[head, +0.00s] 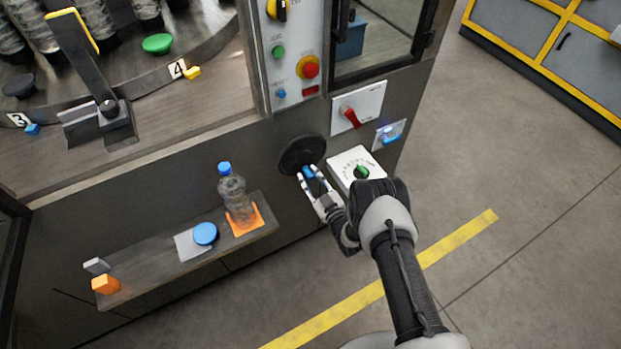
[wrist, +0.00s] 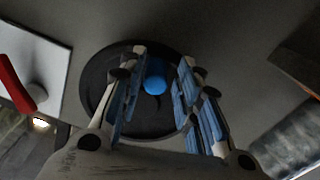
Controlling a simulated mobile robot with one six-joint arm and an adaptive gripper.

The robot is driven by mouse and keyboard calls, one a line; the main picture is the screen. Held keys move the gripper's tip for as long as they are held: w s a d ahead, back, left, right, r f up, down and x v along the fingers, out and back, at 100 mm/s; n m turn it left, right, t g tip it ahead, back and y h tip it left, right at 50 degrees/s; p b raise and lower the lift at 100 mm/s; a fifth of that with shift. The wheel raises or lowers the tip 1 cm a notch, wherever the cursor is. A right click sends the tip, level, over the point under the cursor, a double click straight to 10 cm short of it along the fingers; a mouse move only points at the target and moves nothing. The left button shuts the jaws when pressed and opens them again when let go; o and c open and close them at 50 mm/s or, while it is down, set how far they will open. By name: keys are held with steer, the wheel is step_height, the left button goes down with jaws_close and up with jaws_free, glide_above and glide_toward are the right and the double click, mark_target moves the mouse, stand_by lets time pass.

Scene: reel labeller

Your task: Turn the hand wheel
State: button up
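The hand wheel (head: 301,153) is a dark round disc on the grey front panel of the machine. In the wrist view the hand wheel (wrist: 98,85) fills the upper middle, with a round blue knob (wrist: 155,84) on its face. My gripper (head: 312,178) is at the lower edge of the wheel in the head view. In the wrist view my gripper (wrist: 158,90) is open, with one blue-padded finger on each side of the knob. A gap shows between the knob and the fingers, wider on the right. I cannot tell how deep the fingertips reach around it.
A white plate with a red switch (head: 350,117) is above right of the wheel. A white dial plate with a green knob (head: 361,171) is close to my gripper's right. A shelf (head: 150,262) at lower left holds a bottle (head: 233,194) and a blue lid (head: 205,233).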

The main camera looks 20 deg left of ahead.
steer(key=shift+o, duration=0.5)
steer(key=shift+s+a, duration=0.1)
steer(key=v, duration=1.2)
